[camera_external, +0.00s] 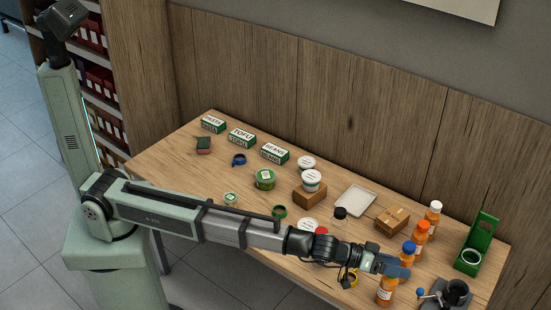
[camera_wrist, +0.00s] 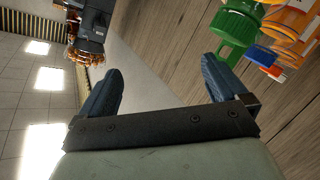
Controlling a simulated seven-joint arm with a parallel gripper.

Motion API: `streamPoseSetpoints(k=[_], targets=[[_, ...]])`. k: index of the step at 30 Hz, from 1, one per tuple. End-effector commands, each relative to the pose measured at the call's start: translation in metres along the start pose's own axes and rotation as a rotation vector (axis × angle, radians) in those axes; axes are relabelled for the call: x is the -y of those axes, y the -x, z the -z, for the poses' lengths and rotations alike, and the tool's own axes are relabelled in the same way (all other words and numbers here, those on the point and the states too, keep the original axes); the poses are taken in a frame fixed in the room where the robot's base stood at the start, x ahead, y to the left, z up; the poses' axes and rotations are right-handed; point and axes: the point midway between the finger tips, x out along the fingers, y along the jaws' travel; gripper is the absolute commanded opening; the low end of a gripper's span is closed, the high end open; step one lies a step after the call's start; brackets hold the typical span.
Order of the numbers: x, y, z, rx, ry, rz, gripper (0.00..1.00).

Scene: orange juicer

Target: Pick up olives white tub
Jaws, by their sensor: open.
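Several white tubs with green lettering or trim are on the table in the external view. One white tub (camera_external: 311,178) sits on a small cardboard box, another white tub (camera_external: 306,162) stands just behind it, and a white lid or tub (camera_external: 308,225) is partly hidden by my arm. The labels are too small to tell which one is olives. My gripper (camera_external: 398,268) is at the right front of the table, among orange bottles and away from the tubs. In the wrist view my gripper (camera_wrist: 160,88) is open, with nothing between its two blue fingers.
Orange bottles (camera_external: 385,292) stand close around my gripper. A green holder (camera_external: 478,243) and a dark cup (camera_external: 456,291) are at the right. A white tray (camera_external: 355,201) and a cardboard box (camera_external: 392,219) lie between the tubs and bottles. Green cartons (camera_external: 241,137) stand at the back left.

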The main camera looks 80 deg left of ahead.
Motion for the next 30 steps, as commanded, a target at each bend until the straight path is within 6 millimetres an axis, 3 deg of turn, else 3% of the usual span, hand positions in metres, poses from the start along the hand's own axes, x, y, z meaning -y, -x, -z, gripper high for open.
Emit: streamPoseSetpoints(k=[8,15,21,25,30], targets=[[0.087,0.019,0.062,-0.024,0.240,0.259,0.99],[0.176,0.061,0.122,-0.107,0.525,0.540,0.99],[0.231,0.102,0.157,-0.198,0.725,0.727,0.99],[0.260,0.130,0.175,-0.263,0.840,0.834,0.99],[0.278,0.150,0.147,-0.181,0.961,0.975,0.99]])
